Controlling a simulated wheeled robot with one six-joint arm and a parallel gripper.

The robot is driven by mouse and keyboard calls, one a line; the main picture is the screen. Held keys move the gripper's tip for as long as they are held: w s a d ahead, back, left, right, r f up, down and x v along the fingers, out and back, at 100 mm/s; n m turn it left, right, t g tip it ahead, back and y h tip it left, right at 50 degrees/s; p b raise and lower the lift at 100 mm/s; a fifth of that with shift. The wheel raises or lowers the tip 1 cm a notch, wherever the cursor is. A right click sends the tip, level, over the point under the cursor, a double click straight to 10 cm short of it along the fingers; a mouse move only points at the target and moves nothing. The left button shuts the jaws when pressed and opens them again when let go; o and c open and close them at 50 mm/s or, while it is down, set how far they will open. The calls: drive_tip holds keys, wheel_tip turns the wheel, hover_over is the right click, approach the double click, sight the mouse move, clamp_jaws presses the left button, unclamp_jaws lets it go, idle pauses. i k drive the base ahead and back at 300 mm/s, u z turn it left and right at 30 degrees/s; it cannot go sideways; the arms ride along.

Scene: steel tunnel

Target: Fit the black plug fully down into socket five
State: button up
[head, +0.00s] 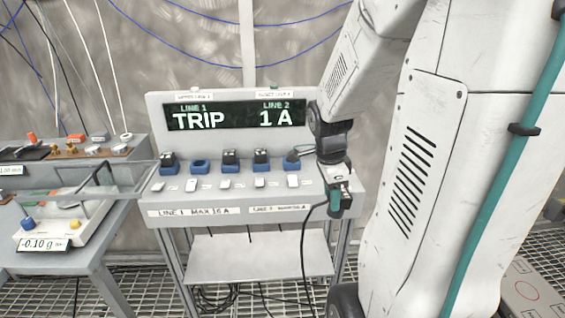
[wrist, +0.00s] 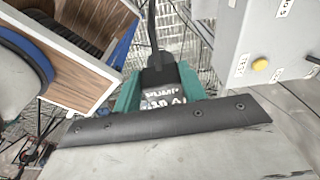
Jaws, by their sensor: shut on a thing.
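My gripper (head: 338,200) hangs in front of the right end of the socket bench (head: 250,205). Its teal fingers are shut on the black plug; the wrist view shows the plug (wrist: 160,80) upright between them, with pale lettering and a cable at its far end. Blue sockets stand in a row on the bench. The second socket (head: 200,167) looks empty. The first, third (head: 231,158) and fourth (head: 262,158) hold dark plugs. The held plug is apart from socket five.
The display (head: 235,115) reads TRIP for line 1 and 1 A for line 2. White switches (head: 226,184) stand in front of the sockets. A scale (head: 70,220) and side table are at left. The plug's cable (head: 304,240) hangs down in front of the bench.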

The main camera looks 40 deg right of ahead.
sight(292, 166)
drive_tip(key=i, duration=0.9)
drive_tip(key=z, duration=0.15)
